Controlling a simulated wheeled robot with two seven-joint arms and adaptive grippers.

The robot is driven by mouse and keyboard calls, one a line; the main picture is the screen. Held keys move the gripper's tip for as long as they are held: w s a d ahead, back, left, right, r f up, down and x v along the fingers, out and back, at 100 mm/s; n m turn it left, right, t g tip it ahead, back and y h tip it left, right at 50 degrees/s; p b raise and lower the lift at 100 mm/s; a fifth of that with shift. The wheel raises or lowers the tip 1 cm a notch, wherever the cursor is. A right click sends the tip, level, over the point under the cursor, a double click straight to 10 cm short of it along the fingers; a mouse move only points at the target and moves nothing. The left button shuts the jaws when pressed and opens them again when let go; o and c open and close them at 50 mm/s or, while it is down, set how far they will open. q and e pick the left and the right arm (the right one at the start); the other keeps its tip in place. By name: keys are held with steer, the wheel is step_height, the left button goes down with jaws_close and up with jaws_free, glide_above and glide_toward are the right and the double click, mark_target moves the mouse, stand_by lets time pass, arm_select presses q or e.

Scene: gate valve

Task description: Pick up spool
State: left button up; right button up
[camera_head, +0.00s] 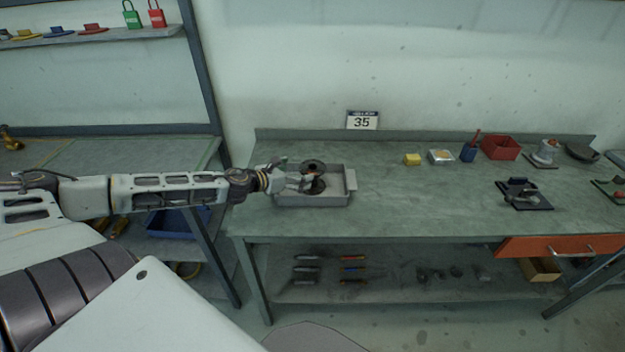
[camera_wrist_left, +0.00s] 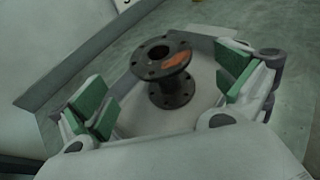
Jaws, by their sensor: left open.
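The spool (camera_head: 314,168) is a dark flanged pipe piece standing upright in a grey metal tray (camera_head: 335,199) on the workbench. In the left wrist view the spool (camera_wrist_left: 163,68) shows a top flange with bolt holes, an orange-red mark on it, and a lower flange. My left gripper (camera_head: 294,181) is over the left part of the tray, beside the spool. In the left wrist view its green-padded fingers (camera_wrist_left: 165,98) are spread wide, with the spool between and beyond them. No contact shows. My right gripper is not in view.
The green workbench (camera_head: 430,200) has free room right of the tray. A yellow block (camera_head: 412,159), blue cup (camera_head: 468,152), red bin (camera_head: 501,146) and dark fixture (camera_head: 523,193) stand further right. A "35" sign (camera_head: 362,120) is at the back. Small tools lie on the lower shelf (camera_head: 390,290).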

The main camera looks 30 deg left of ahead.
mark_target(310, 168)
arm_select(q)
steer(key=shift+w+d+f+b, duration=0.1)
steer(key=shift+w+b, duration=0.1)
steer(key=shift+w, duration=0.15)
steer(key=shift+w+d+f+b, duration=0.1)
steer(key=shift+w+b, duration=0.05)
steer(key=shift+w, duration=0.2)
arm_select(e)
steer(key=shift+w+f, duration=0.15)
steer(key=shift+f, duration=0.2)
arm_select(q)
steer(key=shift+w+d+f, duration=0.1)
steer(key=shift+w+f, duration=0.05)
steer(key=shift+w, duration=0.3)
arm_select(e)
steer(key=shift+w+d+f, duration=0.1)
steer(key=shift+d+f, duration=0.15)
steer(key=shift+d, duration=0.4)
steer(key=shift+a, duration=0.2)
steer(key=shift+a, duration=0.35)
arm_select(q)
steer(key=shift+w, duration=0.1)
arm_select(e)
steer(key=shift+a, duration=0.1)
